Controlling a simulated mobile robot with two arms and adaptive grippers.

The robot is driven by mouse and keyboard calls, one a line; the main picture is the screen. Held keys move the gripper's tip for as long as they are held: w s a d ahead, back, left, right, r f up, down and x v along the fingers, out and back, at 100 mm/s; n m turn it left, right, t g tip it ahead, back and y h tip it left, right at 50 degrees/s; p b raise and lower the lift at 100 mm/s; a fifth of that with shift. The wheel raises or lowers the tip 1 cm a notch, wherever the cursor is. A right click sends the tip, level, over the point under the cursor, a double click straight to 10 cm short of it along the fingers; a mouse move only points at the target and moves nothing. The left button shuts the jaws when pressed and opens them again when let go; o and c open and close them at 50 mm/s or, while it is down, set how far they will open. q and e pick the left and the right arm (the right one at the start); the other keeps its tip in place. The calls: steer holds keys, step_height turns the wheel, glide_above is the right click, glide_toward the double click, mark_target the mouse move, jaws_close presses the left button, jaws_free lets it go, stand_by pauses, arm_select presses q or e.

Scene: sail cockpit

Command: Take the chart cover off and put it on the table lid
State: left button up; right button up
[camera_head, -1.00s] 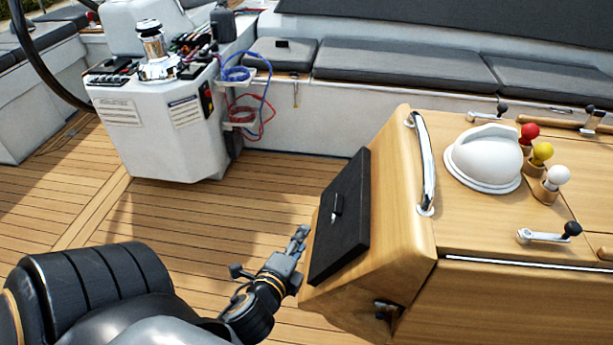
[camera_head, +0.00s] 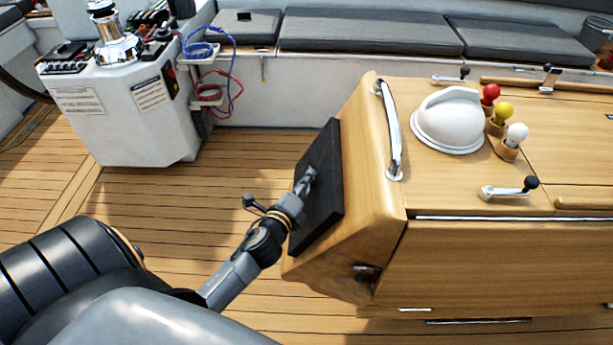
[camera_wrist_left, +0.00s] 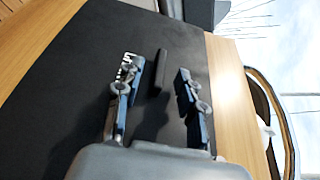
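The chart cover (camera_head: 322,205) is a flat black panel on the slanted left end face of the wooden table. It also fills much of the left wrist view (camera_wrist_left: 75,85), where a thin black handle (camera_wrist_left: 159,75) stands out from it. My left gripper (camera_head: 309,177) is at the cover's face. In the left wrist view, its two fingers (camera_wrist_left: 157,82) are apart, with the handle between them and gaps on both sides. The table lid (camera_head: 440,185) is the wooden top to the right of the cover. My right gripper is in neither view.
On the table top are a white dome (camera_head: 448,122), a chrome grab rail (camera_head: 390,130), red, yellow and white knobs (camera_head: 505,112) and a winch-like latch handle (camera_head: 510,188). A white console (camera_head: 130,110) stands at left. Grey cushioned benches (camera_head: 370,30) run behind.

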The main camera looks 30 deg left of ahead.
arm_select(q)
steer(key=shift+x, duration=0.85)
steer(key=shift+w, duration=0.2)
jaws_close()
steer(key=shift+s+a, duration=0.1)
steer(key=shift+a, duration=0.05)
steer(key=s+a+r+p, duration=0.2)
steer(key=a+r+p, duration=0.1)
steer(key=a+p, duration=0.1)
steer(key=shift+s+a, duration=0.2)
steer(key=shift+s, duration=0.1)
stand_by(0.4)
